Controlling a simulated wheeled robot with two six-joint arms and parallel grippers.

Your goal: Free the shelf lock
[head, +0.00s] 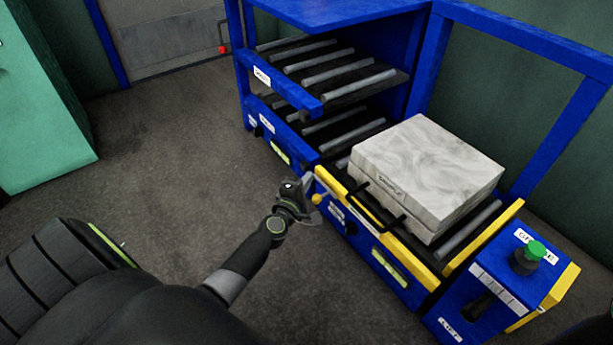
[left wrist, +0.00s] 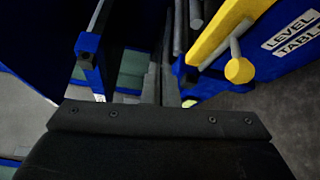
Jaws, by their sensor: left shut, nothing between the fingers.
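A blue rack (head: 415,60) holds roller shelves. The upper shelf's blue front rail (head: 283,88) has a white label too small to read and a dark end. A yellow ball knob (head: 317,199) sits by the near left corner of the yellow-edged roller table. In the left wrist view the knob (left wrist: 239,70) is on a grey stem from the yellow edge, beside a "LEVEL TABLE" label. I cannot tell which part is the shelf lock. My left gripper (head: 307,184) is shut and empty beside the knob; contact is unclear. My right gripper is out of view.
A marbled grey block (head: 428,168) rests on the roller table behind a black handle (head: 377,206). A blue control box (head: 490,296) with a green button (head: 534,250) stands at the right. A green cabinet (head: 40,110) is at far left. The floor between is clear.

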